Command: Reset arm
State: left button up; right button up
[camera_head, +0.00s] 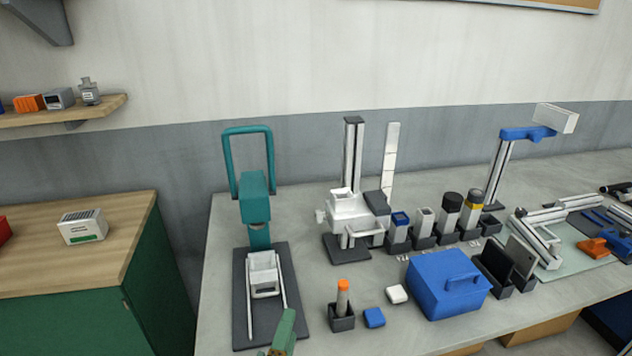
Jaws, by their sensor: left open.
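My left gripper (281,335) shows only in part, as a green piece at the bottom edge, in front of the dark base plate of a teal press (257,190). It is open, and I see nothing held in it. Its lower part is cut off by the frame. My right gripper is not in view.
The grey workbench (385,335) carries a white stand device (355,212), a blue box (447,284), an orange-topped bottle (342,295) in a dark holder and several canisters. A green cabinet (80,320) stands at left, with a gap before the bench.

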pick_arm(q)
jog(key=s+d+r+m+h, duration=0.35)
jog(key=r+m+h, duration=0.4)
jog(key=m, duration=0.65)
jog(key=s+a+f+m+g+y, duration=0.3)
jog(key=a+f+m+g, duration=0.2)
jog(key=f+m+g, duration=0.4)
jog(key=s+a+f+g+y, duration=0.1)
jog(key=s+a+f+y, duration=0.25)
jog(key=a, duration=0.45)
jog(key=s+a+f+g+y, duration=0.1)
jog(key=s+a+f+y, duration=0.1)
jog(key=a+y, duration=0.45)
jog(key=s+a+f+g+y, duration=0.1)
jog(key=s+a+f+y, duration=0.15)
jog(key=a, duration=0.65)
jog(key=s+d+f+g+h, duration=0.1)
jog(key=s+d+f, duration=0.1)
jog(key=f, duration=1.1)
jog(key=s+d+f+g+h, duration=0.2)
jog(key=d+f, duration=0.1)
jog(key=f, duration=1)
jog(key=s+f+n+g, duration=0.1)
jog(key=s+f+n, duration=0.1)
jog(key=s+f, duration=0.5)
jog(key=s+f+n+g+h, duration=0.1)
jog(key=s+f, duration=0.7)
jog(key=s, duration=0.5)
jog(key=shift+a+f+n, duration=0.15)
jog(key=shift+n, duration=0.25)
